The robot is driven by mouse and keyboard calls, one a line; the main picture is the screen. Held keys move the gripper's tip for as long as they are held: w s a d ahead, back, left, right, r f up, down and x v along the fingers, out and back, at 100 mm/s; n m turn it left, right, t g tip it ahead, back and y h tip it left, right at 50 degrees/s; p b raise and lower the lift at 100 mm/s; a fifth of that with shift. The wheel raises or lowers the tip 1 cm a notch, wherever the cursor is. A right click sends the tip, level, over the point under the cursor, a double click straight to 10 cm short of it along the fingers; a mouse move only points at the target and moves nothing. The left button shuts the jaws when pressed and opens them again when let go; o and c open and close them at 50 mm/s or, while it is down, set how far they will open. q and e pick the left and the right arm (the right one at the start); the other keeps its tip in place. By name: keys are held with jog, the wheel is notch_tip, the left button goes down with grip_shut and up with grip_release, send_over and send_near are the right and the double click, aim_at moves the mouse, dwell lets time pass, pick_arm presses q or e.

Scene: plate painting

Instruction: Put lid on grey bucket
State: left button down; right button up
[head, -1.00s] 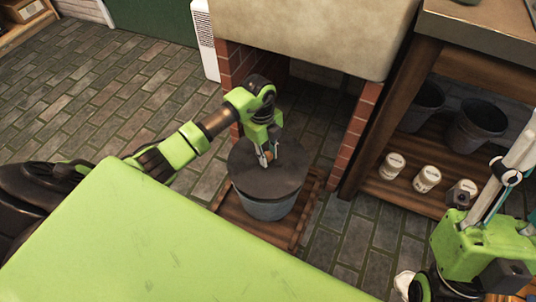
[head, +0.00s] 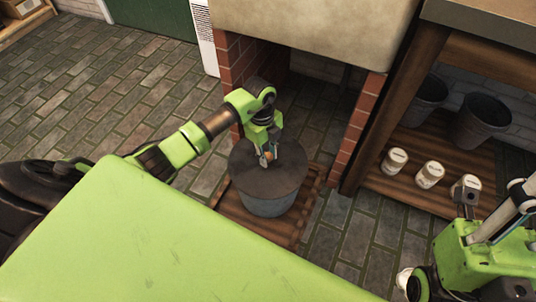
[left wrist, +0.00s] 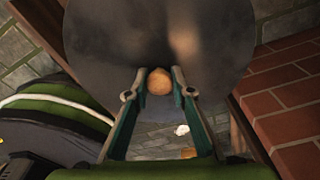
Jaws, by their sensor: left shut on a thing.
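In the left wrist view, the fingers (left wrist: 160,84) hold the knob (left wrist: 159,81) from both sides, with the lid's dark disc (left wrist: 105,40) beyond. The bucket stands on a wooden slatted base (head: 227,203).
A brick-sided opening under a pale block (head: 310,35) stands behind the bucket, with a brick pillar (head: 362,122) to its right. A wooden shelf (head: 425,187) at right holds white jars (head: 430,174) and dark pots (head: 480,120). Paved floor at left is clear.

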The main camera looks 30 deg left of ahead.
pick_arm(q)
jog(key=shift+f, duration=0.1)
dwell(0.5)
jog(key=c, duration=1.7)
grip_release()
jog(key=o, duration=0.6)
